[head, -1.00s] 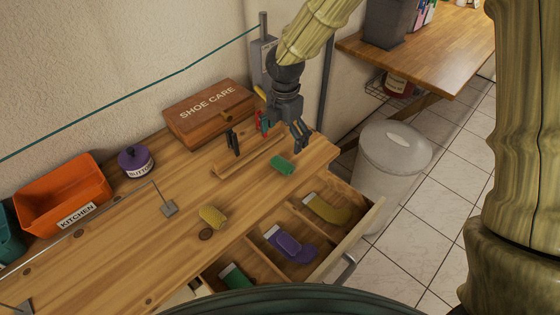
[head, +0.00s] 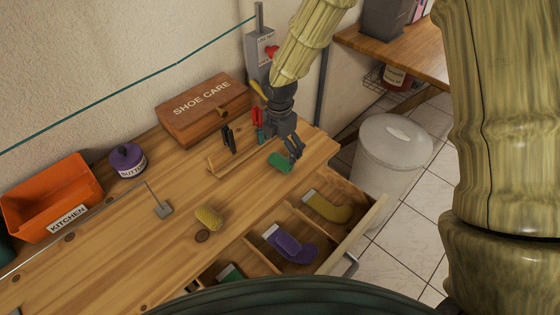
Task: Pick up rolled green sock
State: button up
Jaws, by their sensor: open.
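The rolled green sock (head: 278,162) lies on the wooden workbench (head: 120,225), near its right end. My gripper (head: 285,150) is open and points down just above and behind the sock. One fingertip shows close to the sock's right end. I cannot tell whether it touches the sock, and the other finger is partly hidden.
A rolled yellow sock (head: 208,218) lies nearer the front. The open drawer (head: 372,212) holds a flat yellow sock (head: 328,207), a purple one (head: 290,243) and a partly hidden green one (head: 231,272).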

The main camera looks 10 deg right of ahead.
aim_at(281, 159)
jog(key=shift+s+f+p, duration=0.15)
jog(key=shift+f+p, duration=0.3)
jog(key=shift+f, duration=0.05)
jog(key=shift+d+f+p, duration=0.15)
jog(key=shift+f+p, duration=0.7)
jog(key=shift+f, duration=1.25)
jog(key=shift+s, duration=0.1)
jog(key=shift+c, duration=0.4)
jog(key=c, duration=0.8)
